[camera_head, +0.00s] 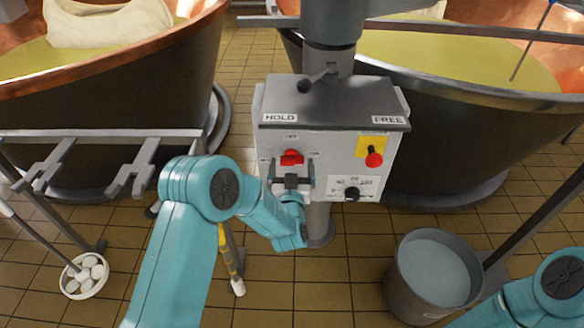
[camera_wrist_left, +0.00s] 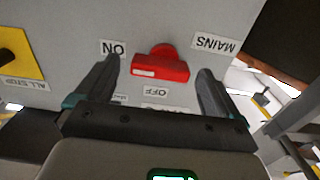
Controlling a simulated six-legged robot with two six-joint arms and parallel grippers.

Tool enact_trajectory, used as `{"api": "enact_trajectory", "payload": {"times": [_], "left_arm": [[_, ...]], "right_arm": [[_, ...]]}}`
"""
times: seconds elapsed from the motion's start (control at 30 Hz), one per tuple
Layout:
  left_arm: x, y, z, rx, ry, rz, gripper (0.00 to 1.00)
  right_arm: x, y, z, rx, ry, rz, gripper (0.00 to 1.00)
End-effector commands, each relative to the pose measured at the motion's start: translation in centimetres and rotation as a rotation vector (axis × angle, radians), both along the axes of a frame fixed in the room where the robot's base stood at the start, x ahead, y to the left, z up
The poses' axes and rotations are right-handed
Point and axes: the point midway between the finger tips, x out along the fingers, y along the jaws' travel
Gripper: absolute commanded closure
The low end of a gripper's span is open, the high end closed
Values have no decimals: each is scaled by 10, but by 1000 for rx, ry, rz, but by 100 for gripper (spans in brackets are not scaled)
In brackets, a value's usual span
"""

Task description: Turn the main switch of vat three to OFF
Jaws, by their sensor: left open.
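The red main switch (camera_head: 291,158) sits on the upper left of the grey control box (camera_head: 337,143) between the two copper vats. In the left wrist view the red switch handle (camera_wrist_left: 160,65) lies crosswise, near labels reading MAINS, ON and OFF. My left gripper (camera_head: 291,170) is open in front of the box. In the left wrist view its two dark fingers (camera_wrist_left: 158,80) stand one on each side of the handle, with gaps between. Whether they touch the panel I cannot tell. My right arm shows at the lower right; its gripper is out of view.
The box also carries a red button on a yellow plate (camera_head: 374,154) and a black dial (camera_head: 351,193). HOLD and FREE labels mark its top. A grey bucket (camera_head: 408,287) stands below right.

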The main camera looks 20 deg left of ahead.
Motion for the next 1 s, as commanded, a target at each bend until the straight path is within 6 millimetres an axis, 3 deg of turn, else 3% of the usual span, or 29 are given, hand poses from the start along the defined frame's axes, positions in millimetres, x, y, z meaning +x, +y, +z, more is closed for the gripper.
{"api": "enact_trajectory", "payload": {"times": [0.17, 0.3, 0.33, 0.67, 1.0], "left_arm": [[0, 0, 0, 0, 0, 0, 7], [0, 0, 0, 0, 0, 0, 53], [0, 0, 0, 0, 0, 0, 61], [-1, 0, -2, -33, -11, 0, 60], [-1, 0, -5, -246, -74, 0, 60]], "right_arm": [[0, 0, 0, 0, 0, 0, 57], [0, 0, 0, 0, 0, 0, 57], [0, 0, 0, 0, 0, 0, 57], [0, 0, -7, 0, 0, 0, 57], [0, 0, -43, 0, 0, 0, 57]]}}
